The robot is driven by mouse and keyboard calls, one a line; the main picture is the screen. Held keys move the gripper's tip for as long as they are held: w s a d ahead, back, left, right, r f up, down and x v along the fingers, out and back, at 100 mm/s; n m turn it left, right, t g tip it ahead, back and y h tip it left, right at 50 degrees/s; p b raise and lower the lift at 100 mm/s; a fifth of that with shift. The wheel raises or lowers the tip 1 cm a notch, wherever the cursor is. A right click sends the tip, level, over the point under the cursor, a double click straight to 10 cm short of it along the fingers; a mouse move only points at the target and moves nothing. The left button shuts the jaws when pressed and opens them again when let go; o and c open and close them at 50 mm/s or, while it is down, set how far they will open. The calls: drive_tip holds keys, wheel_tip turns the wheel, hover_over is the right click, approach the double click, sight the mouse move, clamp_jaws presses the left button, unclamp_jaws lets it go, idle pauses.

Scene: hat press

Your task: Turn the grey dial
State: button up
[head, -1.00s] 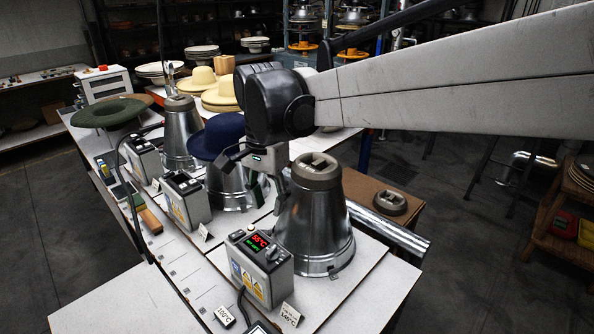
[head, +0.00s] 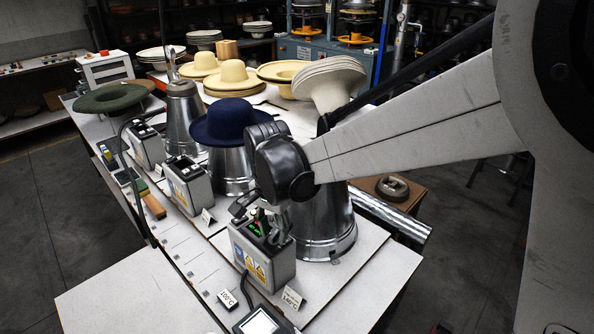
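The grey dial is on top of the nearest control box (head: 262,256). My gripper covers that part of the box top, so the dial itself is hidden. The box has a small lit display (head: 254,228) with green digits, and yellow and blue labels on its front. My gripper (head: 272,232) points down at the right side of the box top, at or just above it. Its fingers are small and partly hidden, so I cannot tell whether they are open, shut or touching the dial.
A metal cone (head: 322,232) stands just right of the box, close to my gripper. Two similar boxes (head: 188,186) (head: 146,146) and a blue hat (head: 228,122) on a cone lie behind. Tags marked 100°C (head: 228,298) and 140°C (head: 292,298) stand in front.

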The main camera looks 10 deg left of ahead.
drive_tip(key=shift+f, duration=0.15)
drive_tip(key=shift+c, duration=0.2)
clamp_jaws()
drive_tip(key=shift+n, duration=0.3)
drive_tip(key=n+b, duration=0.2)
drive_tip(key=n, duration=0.3)
drive_tip(key=shift+n+b, duration=0.3)
drive_tip(key=n+b, duration=0.1)
drive_tip(key=n, duration=0.4)
drive_tip(key=shift+n, duration=0.4)
drive_tip(key=shift+b, duration=0.3)
